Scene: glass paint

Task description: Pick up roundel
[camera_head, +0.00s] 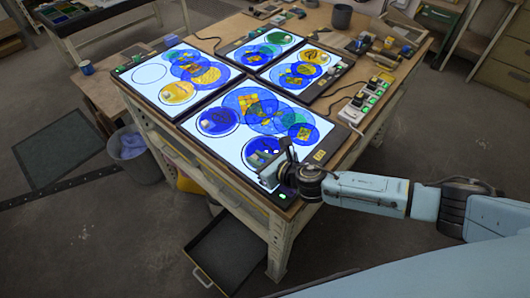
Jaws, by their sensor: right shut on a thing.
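My right gripper (272,170) comes in from the right over the near corner of the front light panel (200,150). It is shut on a dark blue roundel (261,148) that lies at or just above the lit panel; I cannot tell if it touches. The fingers hide part of its near side. Another blue roundel (217,122) with a pale block on it lies on the same panel, left of overlapping blue discs (255,108). A yellow-and-blue roundel (177,92) lies on the left panel beside an empty drawn circle. My left gripper is not in view.
Two more lit panels with discs stand farther back on the bench. A socket strip (357,107), small tools and a dark cup (341,16) are along the right and back. A grey bin (133,150) stands left of the bench; a dark tray (228,250) is below.

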